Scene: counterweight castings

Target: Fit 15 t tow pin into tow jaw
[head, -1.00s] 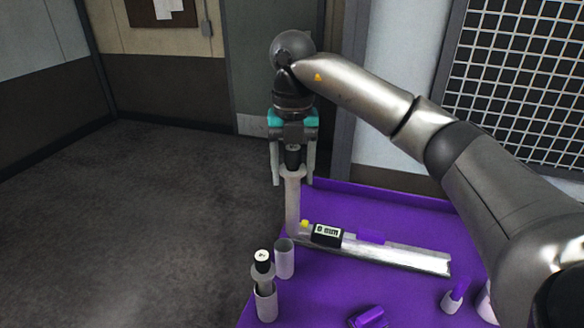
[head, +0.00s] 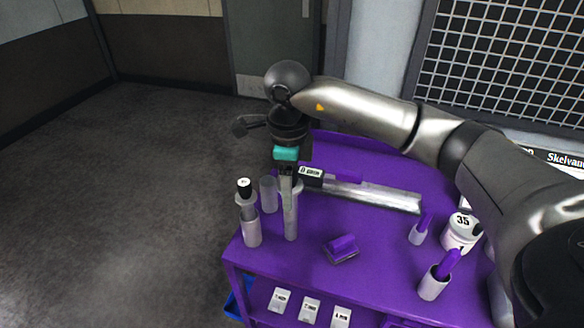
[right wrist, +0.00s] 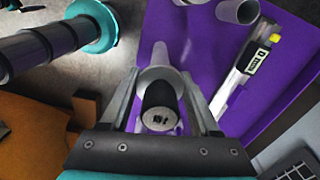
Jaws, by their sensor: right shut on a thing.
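My right gripper (head: 288,168) points down and is shut on a tow pin. The held pin (head: 290,215) has a long grey shaft, a wide collar and a black head. Its head shows between the fingers in the right wrist view (right wrist: 158,108); its marking is too blurred to read. The pin hangs upright over the cart's left part; whether its lower end touches the top cannot be told. A second black-headed pin (head: 244,190) stands in a grey tube (head: 251,234). I cannot make out a tow jaw. My left gripper's fingers do not show.
The purple cart (head: 390,262) carries an empty grey tube (head: 268,195), a metal rail (head: 375,196), a black label box (head: 310,176), a purple block (head: 342,249), cups with purple plugs (head: 432,287) and a drum marked 35 (head: 460,232). Open floor (head: 120,220) lies left.

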